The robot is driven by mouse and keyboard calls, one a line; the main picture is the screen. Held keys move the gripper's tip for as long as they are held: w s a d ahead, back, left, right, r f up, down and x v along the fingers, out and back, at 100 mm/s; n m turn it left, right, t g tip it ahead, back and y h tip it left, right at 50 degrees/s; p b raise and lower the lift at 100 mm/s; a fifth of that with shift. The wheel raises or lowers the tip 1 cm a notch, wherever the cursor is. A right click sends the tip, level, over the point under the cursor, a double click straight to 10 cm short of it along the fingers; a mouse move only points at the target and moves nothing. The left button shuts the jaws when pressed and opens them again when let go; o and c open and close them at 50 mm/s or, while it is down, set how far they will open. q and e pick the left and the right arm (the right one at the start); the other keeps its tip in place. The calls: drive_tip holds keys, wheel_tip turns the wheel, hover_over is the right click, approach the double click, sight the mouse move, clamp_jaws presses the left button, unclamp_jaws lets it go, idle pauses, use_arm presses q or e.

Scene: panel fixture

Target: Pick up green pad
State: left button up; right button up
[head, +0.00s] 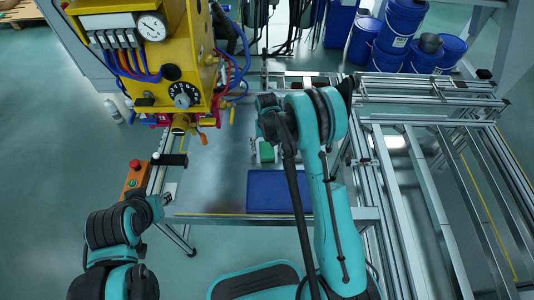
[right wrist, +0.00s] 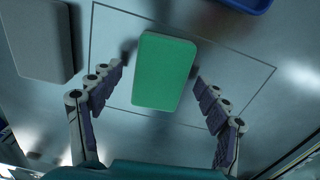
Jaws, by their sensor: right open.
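The green pad (right wrist: 165,70) is a flat rectangular block lying on the metal table inside a thin dark outlined square. In the head view the green pad (head: 267,153) is partly covered by my right arm. My right gripper (right wrist: 160,78) is open and empty, with one finger on each side of the pad and visible gaps to it. In the head view my right gripper (head: 264,140) points down over the table and is mostly hidden by its arm. My left gripper (head: 168,192) is small at the lower left, and its jaws cannot be made out.
A blue tray (head: 268,191) lies near the table's front edge. A grey block (right wrist: 42,40) lies left of the pad in the right wrist view. A yellow panel fixture (head: 140,60) stands at the left. Metal rails (head: 420,180) run along the right.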

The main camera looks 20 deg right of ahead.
sight(267, 149)
drive_tip(key=c, duration=1)
drive_tip(key=shift+c, duration=0.2)
wheel_tip(267, 149, up, 10)
drive_tip(key=p, duration=0.3)
drive_tip(key=shift+p, duration=0.4)
